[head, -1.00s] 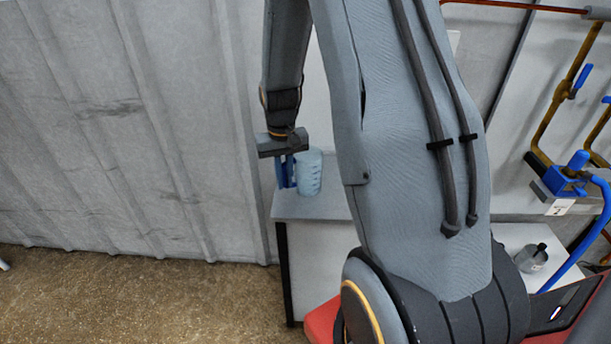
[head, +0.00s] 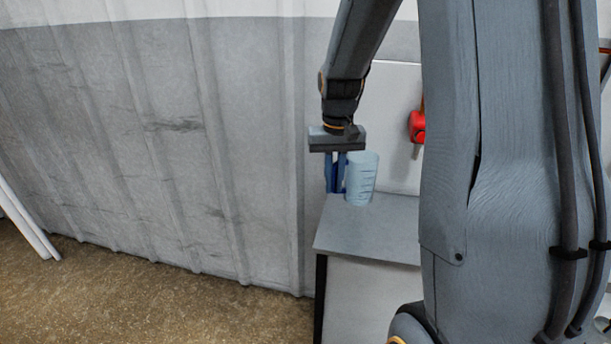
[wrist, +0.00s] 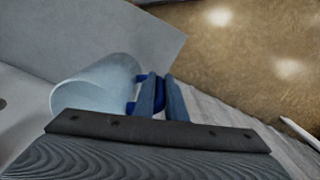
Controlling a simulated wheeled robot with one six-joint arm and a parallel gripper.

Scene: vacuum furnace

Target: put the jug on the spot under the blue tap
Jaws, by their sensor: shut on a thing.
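The jug (head: 361,180) is a pale blue, see-through vessel with dark measuring marks and a blue handle. It is upright at the back of the grey-topped table in the head view; I cannot tell whether its base touches the top. In the wrist view the jug (wrist: 92,88) is left of the fingers. My gripper (head: 336,176) points down with its fingers shut on the blue handle. In the wrist view the fingers (wrist: 161,98) close around the handle. The blue tap and the spot under it are not in view now.
The grey table (head: 375,232) has free room in front of the jug. A red object (head: 417,127) is on the wall behind. A ribbed metal wall (head: 150,130) and bare brown floor (head: 150,300) are at left. White bars (head: 25,220) stand at the far left.

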